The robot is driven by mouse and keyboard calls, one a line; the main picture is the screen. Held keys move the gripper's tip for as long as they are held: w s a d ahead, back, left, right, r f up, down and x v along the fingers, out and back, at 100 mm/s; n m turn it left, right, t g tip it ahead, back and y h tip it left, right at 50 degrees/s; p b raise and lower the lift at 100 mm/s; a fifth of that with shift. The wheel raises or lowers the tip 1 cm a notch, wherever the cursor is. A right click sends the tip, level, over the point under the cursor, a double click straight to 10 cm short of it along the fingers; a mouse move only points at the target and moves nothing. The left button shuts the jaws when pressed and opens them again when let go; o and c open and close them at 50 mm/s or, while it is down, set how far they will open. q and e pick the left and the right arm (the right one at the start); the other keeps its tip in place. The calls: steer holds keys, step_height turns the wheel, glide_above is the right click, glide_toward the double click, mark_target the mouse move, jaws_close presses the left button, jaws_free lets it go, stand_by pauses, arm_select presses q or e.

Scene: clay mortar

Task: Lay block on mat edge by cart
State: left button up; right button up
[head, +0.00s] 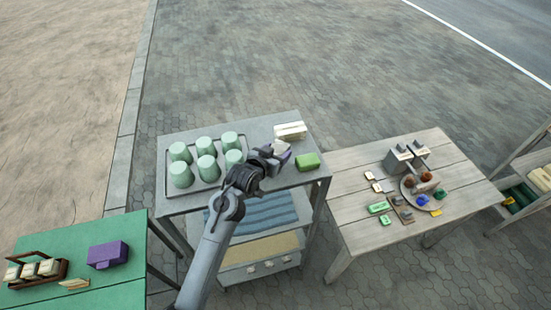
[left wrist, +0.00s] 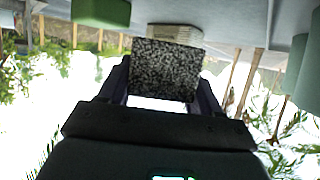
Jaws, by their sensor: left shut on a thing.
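My left gripper (head: 280,153) is above the right part of the cart's grey top (head: 265,128), shut on a block. In the left wrist view the block (left wrist: 165,70) has a speckled dark-grey face and sits between the fingers (left wrist: 162,85). In the head view the gripper mostly hides the block. The cart has lower shelves with blue folded cloth (head: 250,216) and a tan layer (head: 258,248). I cannot clearly make out a separate mat. My right gripper is not in view.
Several mint cups (head: 206,145) stand on a tray left of the gripper. A pale stack (head: 290,131) and a green block (head: 307,161) are close to it. A cluttered wooden table (head: 350,205) stands right, and a green table (head: 75,245) with a purple box (head: 108,254) left.

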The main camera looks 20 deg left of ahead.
arm_select(q)
steer(key=shift+a+f+p, duration=0.1)
steer(key=shift+f+p, duration=0.4)
steer(key=shift+f, duration=1.45)
steer(key=shift+f, duration=0.25)
steer(key=o, duration=1.4)
steer(key=shift+r, duration=0.1)
